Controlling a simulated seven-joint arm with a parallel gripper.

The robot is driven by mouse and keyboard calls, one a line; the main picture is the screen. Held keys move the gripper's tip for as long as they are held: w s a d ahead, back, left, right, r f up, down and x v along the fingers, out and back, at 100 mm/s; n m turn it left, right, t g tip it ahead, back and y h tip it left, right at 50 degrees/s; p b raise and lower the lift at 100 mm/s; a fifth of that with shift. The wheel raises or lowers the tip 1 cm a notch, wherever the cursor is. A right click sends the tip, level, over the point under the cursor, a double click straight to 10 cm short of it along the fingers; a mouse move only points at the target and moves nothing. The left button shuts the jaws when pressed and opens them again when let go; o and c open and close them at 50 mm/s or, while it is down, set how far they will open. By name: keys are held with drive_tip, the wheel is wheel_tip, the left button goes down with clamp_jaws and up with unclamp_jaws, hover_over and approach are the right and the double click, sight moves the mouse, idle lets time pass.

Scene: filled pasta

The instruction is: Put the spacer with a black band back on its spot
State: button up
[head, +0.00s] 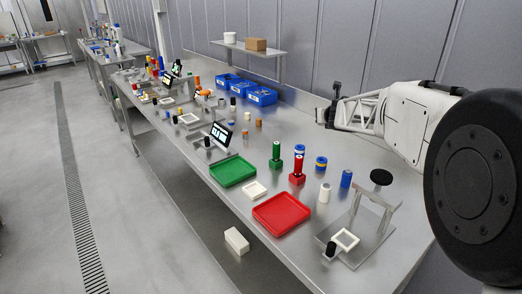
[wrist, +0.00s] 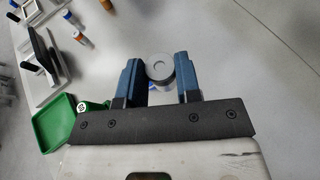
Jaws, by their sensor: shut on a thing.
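My gripper (wrist: 160,82) is shut on a grey round spacer (wrist: 160,66) with a hole in its top, held between the two blue fingers in the wrist view. No black band can be made out on it from above. In the head view my gripper (head: 330,115) is at the back right, over the bench's rear edge; the held spacer cannot be made out there. A green post (head: 277,155) and a red post with blue and red parts (head: 298,165) stand on the bench. The spacer's spot cannot be identified.
A red tray (head: 281,213) and a green tray (head: 233,171) lie near the front edge. A blue cylinder (head: 346,179), a white cylinder (head: 324,192) and a blue-and-orange piece (head: 321,163) stand nearby.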

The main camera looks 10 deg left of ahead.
drive_tip(key=shift+w+a+r+n+g+y, duration=0.5)
drive_tip(key=shift+w+a+n+g+y, duration=2.25)
drive_tip(key=shift+a, duration=3.5)
drive_tip(key=w+a+f+n+g+y, duration=0.2)
drive_tip(key=a+f+n+g+y, duration=0.2)
drive_tip(key=a+f+n, duration=0.3)
drive_tip(key=shift+w+a+f+g+y, duration=0.15)
drive_tip(key=shift+a+f+g+y, duration=0.25)
drive_tip(key=shift+a, duration=1.25)
drive_tip(key=shift+n, duration=0.25)
drive_tip(key=shift+f, duration=3.05)
drive_tip(key=shift+f, duration=1.85)
